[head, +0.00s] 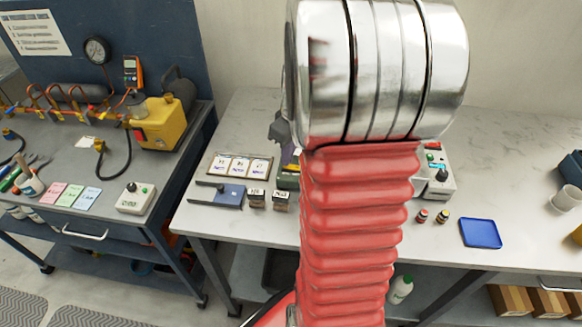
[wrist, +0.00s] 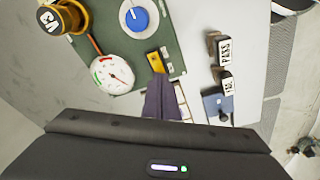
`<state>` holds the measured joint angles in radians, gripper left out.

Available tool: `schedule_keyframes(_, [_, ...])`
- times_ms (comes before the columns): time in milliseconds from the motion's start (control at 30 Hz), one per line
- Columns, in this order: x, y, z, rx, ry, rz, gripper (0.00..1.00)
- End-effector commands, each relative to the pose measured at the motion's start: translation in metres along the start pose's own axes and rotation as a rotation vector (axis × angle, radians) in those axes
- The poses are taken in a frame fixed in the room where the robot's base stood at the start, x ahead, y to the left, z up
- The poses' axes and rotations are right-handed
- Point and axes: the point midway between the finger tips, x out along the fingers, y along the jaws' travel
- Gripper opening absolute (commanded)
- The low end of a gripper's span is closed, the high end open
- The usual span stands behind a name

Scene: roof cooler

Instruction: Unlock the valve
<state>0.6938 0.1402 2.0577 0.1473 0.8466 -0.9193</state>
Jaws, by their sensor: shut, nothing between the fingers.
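In the wrist view a green board (wrist: 112,45) carries a blue round knob (wrist: 137,19) on a white base, a white round gauge (wrist: 112,75) and a brass-coloured cylinder (wrist: 62,18) marked with a label. A small yellow block (wrist: 156,61) lies at the board's edge, just beyond my fingertips. I cannot tell which part is the valve's lock. My gripper (wrist: 160,80) is shut and empty, pointing at the yellow block; I cannot tell whether they touch. In the head view my arm hides most of the board, and my gripper (head: 280,128) shows only partly beside it.
Two label blocks (head: 256,197) (head: 280,200) and a blue pad (head: 231,194) lie left of my arm, near a card tray (head: 240,165). Right of it are a grey control box (head: 436,183) and a blue tray (head: 480,233). A yellow pump (head: 162,122) stands on the left cart.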

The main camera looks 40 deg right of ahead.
Motion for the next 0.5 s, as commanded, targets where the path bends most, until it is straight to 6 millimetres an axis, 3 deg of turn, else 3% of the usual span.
schedule_keyframes(500, [0.0057,-0.0002,0.0009,0.0,-0.001,-0.001,0.0])
